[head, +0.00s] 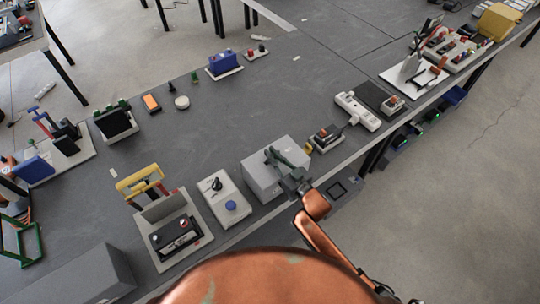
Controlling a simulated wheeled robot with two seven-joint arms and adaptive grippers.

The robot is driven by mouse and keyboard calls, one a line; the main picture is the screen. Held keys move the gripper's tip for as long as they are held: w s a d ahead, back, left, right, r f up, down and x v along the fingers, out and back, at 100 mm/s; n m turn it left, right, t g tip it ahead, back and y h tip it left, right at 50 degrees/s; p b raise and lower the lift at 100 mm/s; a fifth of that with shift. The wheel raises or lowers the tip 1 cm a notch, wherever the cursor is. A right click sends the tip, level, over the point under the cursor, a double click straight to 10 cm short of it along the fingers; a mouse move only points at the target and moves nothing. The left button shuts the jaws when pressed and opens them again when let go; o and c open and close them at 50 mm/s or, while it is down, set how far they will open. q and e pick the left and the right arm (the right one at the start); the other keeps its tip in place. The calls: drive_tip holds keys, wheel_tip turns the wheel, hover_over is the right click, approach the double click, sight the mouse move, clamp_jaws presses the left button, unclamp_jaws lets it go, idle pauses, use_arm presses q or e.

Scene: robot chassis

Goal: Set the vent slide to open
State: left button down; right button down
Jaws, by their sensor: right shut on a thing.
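A light grey box (262,184) stands near the table's front edge, in the lower middle of the head view. I take it to be the vent unit. My right gripper (272,156) is over the box's top, with its dark fingers reaching toward the middle of the top face. It is shut on a small part there, which looks to be the vent slide. The fingers cover this part, so its shape and the slide's position cannot be made out. My left gripper is not in view.
Left of the box is a pale panel (231,192) with a black knob and a blue button. Further left is a unit with a yellow handle (139,183). On the right are a small switch block (326,138) and a white power strip (357,111).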

sight(280, 150)
drive_tip(key=w+d, duration=0.2)
drive_tip(key=d, duration=0.1)
drive_tip(key=c, duration=2)
unclamp_jaws()
drive_tip(key=shift+a, duration=0.1)
drive_tip(key=v, duration=1.2)
